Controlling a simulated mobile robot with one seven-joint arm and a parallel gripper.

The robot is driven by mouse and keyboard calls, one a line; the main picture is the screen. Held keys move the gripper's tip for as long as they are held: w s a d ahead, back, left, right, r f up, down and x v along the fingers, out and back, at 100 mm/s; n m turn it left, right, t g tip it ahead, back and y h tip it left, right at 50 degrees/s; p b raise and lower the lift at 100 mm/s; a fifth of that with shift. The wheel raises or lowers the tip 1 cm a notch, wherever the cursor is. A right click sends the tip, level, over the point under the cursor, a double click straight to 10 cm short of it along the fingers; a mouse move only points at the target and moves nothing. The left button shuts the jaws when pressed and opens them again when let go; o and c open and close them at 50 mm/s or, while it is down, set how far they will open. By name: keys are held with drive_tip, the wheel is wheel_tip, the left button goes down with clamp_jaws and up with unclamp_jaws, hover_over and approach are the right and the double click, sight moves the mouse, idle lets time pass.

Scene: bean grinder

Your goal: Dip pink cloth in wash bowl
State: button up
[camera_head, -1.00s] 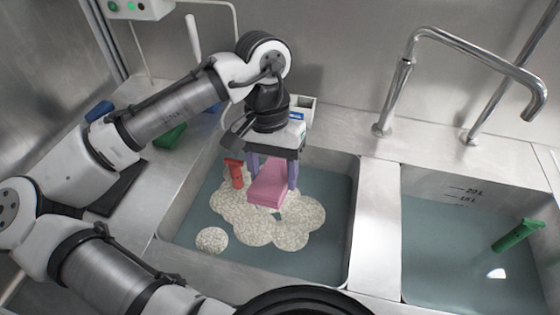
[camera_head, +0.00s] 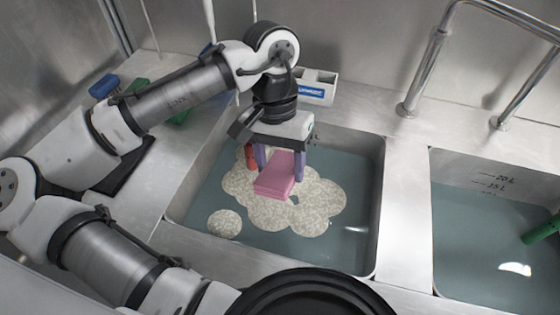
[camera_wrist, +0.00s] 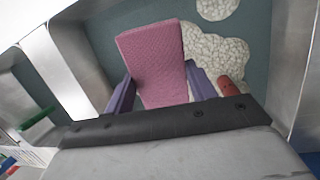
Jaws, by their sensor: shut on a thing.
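The pink cloth (camera_head: 276,176) is a folded block held between the purple fingers of my gripper (camera_head: 277,160). In the wrist view the cloth (camera_wrist: 154,62) sticks out past the fingertips of my gripper (camera_wrist: 160,90). The wash bowl (camera_head: 372,215) is the left sink basin, filled with blue-grey water and patches of pale foam (camera_head: 318,205). My gripper is over this basin, with the cloth above or at the foam. I cannot tell whether the cloth touches the water.
A red-handled item (camera_head: 250,155) stands in the basin beside my gripper. A second basin (camera_head: 480,215) on the right holds water and a green-handled item (camera_head: 540,231). Metal faucets (camera_head: 425,75) rise behind. A white holder (camera_head: 316,88) stands at the back edge. Green and blue items (camera_head: 103,86) lie on the left counter.

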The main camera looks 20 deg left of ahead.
sight(279, 165)
drive_tip(key=b+x, duration=0.3)
drive_tip(key=shift+w+a+f, duration=0.2)
drive_tip(key=shift+w+f, duration=0.05)
drive_tip(key=shift+f, duration=0.1)
drive_tip(key=w+a+b+x, duration=0.1)
drive_tip(key=b+x, duration=0.3)
drive_tip(key=x, duration=0.5)
drive_tip(key=shift+w+f+b, duration=0.4)
drive_tip(key=shift+w+f, duration=0.1)
drive_tip(key=shift+f, duration=0.1)
drive_tip(key=shift+r, duration=0.1)
drive_tip(key=s+p+v, duration=0.1)
drive_tip(key=p+v, duration=0.4)
drive_tip(key=s+d+p+v, duration=0.1)
drive_tip(key=p+v, duration=0.4)
drive_tip(key=p, duration=0.1)
drive_tip(key=s+d+r+p+v, duration=0.1)
drive_tip(key=p+v, duration=0.5)
drive_tip(key=shift+s+r, duration=0.1)
drive_tip(key=shift+s, duration=0.1)
idle(0.8)
